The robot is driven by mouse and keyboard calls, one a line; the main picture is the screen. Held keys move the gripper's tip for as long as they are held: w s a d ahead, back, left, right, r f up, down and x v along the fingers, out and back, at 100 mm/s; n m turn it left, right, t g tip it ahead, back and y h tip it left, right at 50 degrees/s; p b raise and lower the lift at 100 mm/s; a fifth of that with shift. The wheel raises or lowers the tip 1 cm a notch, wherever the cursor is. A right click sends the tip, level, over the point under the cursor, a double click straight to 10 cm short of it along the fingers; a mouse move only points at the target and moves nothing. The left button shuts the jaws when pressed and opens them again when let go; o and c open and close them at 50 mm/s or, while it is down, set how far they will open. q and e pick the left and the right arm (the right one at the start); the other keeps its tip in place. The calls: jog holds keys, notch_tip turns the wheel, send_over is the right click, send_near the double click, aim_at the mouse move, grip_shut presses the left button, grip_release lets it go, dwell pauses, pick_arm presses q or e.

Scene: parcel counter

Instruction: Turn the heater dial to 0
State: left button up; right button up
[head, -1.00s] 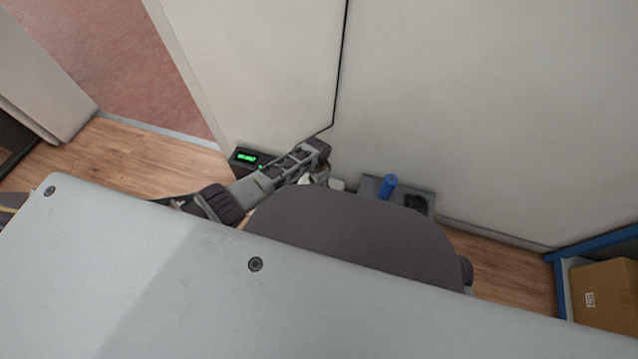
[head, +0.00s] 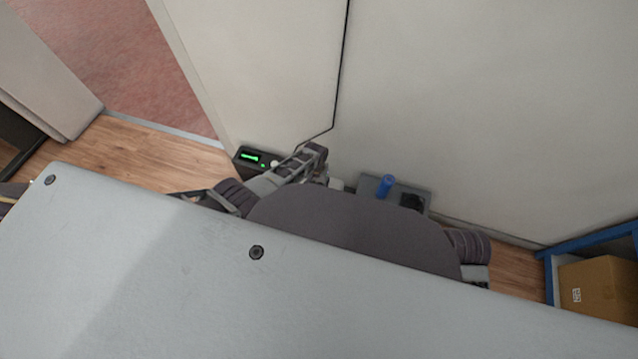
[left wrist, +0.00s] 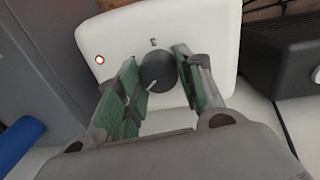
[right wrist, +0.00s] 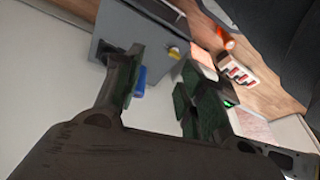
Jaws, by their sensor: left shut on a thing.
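The heater's white panel (left wrist: 205,20) fills the upper middle of the left wrist view. Its round dark dial (left wrist: 157,70) has a pale pointer line towards the lower left. A small mark shows above the dial; I cannot read it surely. A red-ringed light (left wrist: 99,60) is to its left. My left gripper (left wrist: 156,60) has its green-padded fingers on either side of the dial and is shut on it. In the head view, only a pale bit of the heater (head: 336,184) shows behind my arm. My right gripper (right wrist: 162,78) is open, with nothing held between its fingers.
A black box with a green display (head: 249,157) stands by the wall, left of my left arm. A grey unit (head: 375,185) with a blue cylinder (head: 387,184) is to the right. A cardboard box (head: 598,285) sits in a blue-framed rack. The grey counter fills the foreground.

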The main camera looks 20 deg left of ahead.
pick_arm(q)
jog(key=n+p, duration=0.1)
jog(key=n, duration=0.5)
jog(key=shift+p, duration=0.35)
jog(key=shift+n, duration=0.6)
jog(key=shift+s+n+t, duration=0.1)
jog(key=shift+n+t, duration=0.2)
jog(key=shift+n, duration=0.5)
jog(key=shift+a+n+p, duration=0.1)
jog(key=shift+n+p, duration=0.2)
jog(key=shift+n, duration=0.2)
pick_arm(e)
jog(key=shift+d+f+g, duration=0.15)
jog(key=shift+f+g, duration=0.05)
jog(key=shift+f, duration=0.7)
jog(key=shift+d+f+g, duration=0.15)
jog(key=shift+f+g, duration=0.05)
jog(key=shift+f, duration=0.65)
pick_arm(q)
jog(key=o, duration=1)
